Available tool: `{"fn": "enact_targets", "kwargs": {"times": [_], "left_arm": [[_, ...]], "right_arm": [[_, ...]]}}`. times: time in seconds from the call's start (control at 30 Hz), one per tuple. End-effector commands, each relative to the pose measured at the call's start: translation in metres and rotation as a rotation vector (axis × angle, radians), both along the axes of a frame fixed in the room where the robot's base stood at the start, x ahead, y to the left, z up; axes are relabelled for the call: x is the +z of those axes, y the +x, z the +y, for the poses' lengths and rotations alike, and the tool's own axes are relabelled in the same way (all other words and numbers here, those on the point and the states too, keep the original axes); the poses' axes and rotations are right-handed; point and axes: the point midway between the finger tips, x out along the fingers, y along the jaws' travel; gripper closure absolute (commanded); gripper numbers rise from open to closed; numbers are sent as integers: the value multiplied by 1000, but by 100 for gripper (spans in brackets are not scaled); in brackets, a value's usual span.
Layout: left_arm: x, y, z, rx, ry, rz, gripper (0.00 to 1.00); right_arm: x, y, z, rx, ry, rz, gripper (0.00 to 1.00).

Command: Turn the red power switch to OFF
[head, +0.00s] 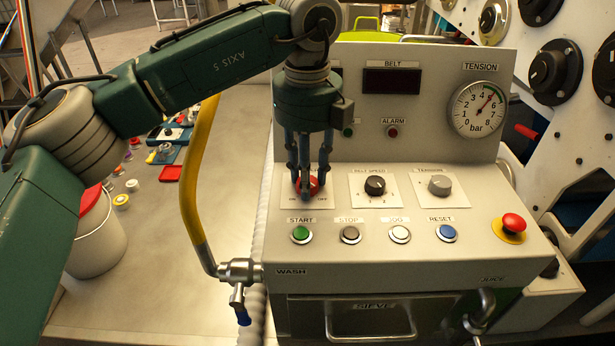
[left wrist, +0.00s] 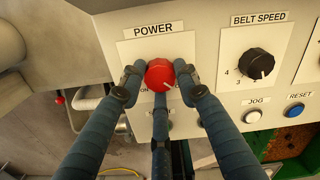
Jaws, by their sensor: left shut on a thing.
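The red power switch (head: 314,184) is a round knob on a white plate at the left of the console's sloping panel. My left gripper (head: 306,188) reaches down onto it from above, and its dark fingers partly hide it. In the left wrist view the red knob (left wrist: 158,73) sits under the POWER label, with the fingers of the left gripper (left wrist: 160,84) closed around it. A small pale mark shows at the knob's lower right. The ON label is partly visible at its left; OFF is mostly covered by a finger. My right gripper is not in view.
The black belt speed knob (head: 375,185) and grey tension knob (head: 440,185) are to the right. A row of buttons, including green START (head: 300,234), lies just below. A red emergency button (head: 513,223) is at the right. A yellow hose (head: 193,190) runs left of the console.

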Motion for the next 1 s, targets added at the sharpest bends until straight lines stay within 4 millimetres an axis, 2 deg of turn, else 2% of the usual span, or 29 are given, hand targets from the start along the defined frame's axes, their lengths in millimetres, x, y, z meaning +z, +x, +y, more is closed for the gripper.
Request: {"fn": "enact_targets", "kwargs": {"times": [0.37, 0.4, 0.5, 0.83, 1.0], "left_arm": [[3, 2, 0, 9, -2, -5, 95], [3, 2, 0, 9, -2, -5, 65], [2, 1, 0, 8, -2, -5, 49], [4, 1, 0, 6, -1, -3, 49], [27, 1, 0, 6, -2, -5, 49]], "right_arm": [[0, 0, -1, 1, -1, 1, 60], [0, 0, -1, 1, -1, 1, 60], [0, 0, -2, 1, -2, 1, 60], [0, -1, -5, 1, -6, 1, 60], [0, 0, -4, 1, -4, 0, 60]]}}
